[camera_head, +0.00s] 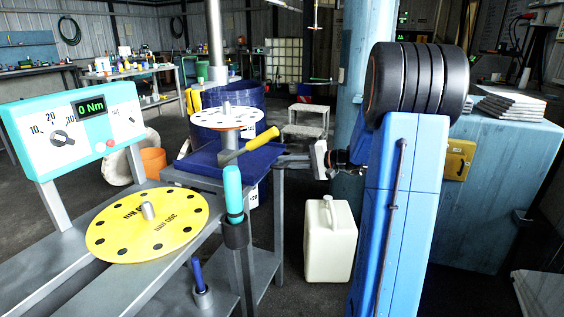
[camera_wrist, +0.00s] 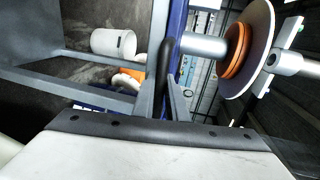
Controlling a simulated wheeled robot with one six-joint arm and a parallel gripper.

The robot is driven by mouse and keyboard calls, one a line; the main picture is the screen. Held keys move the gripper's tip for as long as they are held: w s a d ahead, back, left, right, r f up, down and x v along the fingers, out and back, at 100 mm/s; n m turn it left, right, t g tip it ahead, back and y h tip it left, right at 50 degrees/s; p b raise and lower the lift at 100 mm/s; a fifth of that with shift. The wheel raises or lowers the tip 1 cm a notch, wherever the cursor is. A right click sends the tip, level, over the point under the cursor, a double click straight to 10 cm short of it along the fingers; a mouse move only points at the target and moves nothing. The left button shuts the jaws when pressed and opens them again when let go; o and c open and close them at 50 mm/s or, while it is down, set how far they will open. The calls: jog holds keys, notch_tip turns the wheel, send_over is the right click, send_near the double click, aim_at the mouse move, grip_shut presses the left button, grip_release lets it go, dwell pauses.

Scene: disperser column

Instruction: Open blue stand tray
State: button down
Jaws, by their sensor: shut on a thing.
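The blue stand tray (camera_head: 208,162) is a dark blue, flat tray on a grey metal stand, in the middle of the head view. A scraper with a yellow handle (camera_head: 262,138) lies across its top. My gripper (camera_head: 284,160) reaches in from the right to the tray's right side. In the wrist view, my gripper (camera_wrist: 166,92) has its two grey fingers shut on a dark upright bar handle (camera_wrist: 167,62). A blue edge of the tray (camera_wrist: 178,20) shows right behind that handle. How far the tray is out of the stand cannot be told.
A yellow disc (camera_head: 148,222) and a teal-handled tool (camera_head: 233,190) are on the stand at front left. A white disc (camera_head: 226,118) is behind the tray, by a blue barrel (camera_head: 252,95). A white canister (camera_head: 330,240) stands on the floor below my arm.

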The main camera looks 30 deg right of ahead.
jog(key=f+v, duration=0.2)
jog(key=v, duration=1)
jog(key=s+f+v, duration=0.1)
jog(key=f+v, duration=0.2)
jog(key=v, duration=1)
jog(key=shift+s+d+f, duration=0.25)
jog(key=shift+d, duration=0.2)
jog(key=c, duration=1.8)
grip_release()
jog(key=shift+o, duration=0.2)
jog(key=v, duration=1.7)
jog(key=shift+d, duration=0.15)
jog(key=shift+s, duration=0.15)
